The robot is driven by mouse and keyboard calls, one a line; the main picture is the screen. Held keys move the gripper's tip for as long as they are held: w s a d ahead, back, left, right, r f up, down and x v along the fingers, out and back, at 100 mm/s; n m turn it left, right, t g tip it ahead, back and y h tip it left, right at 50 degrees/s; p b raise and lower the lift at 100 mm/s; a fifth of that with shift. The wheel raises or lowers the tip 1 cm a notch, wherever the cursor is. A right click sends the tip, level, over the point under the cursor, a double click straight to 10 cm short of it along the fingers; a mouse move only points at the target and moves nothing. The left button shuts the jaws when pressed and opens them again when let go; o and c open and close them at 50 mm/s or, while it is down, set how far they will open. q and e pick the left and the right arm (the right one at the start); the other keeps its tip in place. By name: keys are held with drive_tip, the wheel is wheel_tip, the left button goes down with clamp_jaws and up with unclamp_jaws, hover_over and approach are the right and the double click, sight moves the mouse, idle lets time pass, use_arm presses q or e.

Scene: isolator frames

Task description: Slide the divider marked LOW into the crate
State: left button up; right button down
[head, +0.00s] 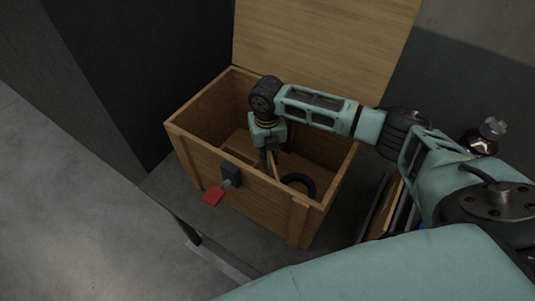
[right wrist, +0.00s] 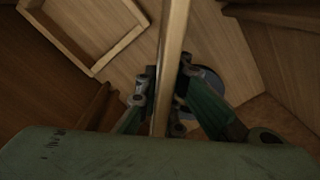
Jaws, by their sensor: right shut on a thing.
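The wooden crate (head: 312,215) stands on a dark surface with its lid (head: 325,45) raised at the back. My right arm reaches over its right side, and my right gripper (head: 270,160) points down inside it. In the right wrist view the gripper (right wrist: 168,100) is shut on a thin wooden divider (right wrist: 174,40), seen edge-on between the fingers. In the head view only a narrow strip of the divider (head: 274,172) shows below the gripper. No LOW mark is readable. Whether the divider sits in any slot cannot be told. My left gripper is out of view.
A dark ring-shaped thing (head: 299,183) lies inside the crate at front right. A dark latch (head: 231,174) with a red tag (head: 212,197) is on the crate's front. Thin wooden panels (head: 385,207) stand right of the crate. A dark wall (head: 150,70) rises at left.

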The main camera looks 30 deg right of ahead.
drive_tip(key=shift+f, duration=0.1)
drive_tip(key=c, duration=2.4)
unclamp_jaws()
drive_tip(key=shift+f, duration=0.1)
drive_tip(key=o, duration=0.5)
wheel_tip(320, 180, up, 12)
drive_tip(key=shift+r+b, duration=0.2)
drive_tip(key=shift+b, duration=0.2)
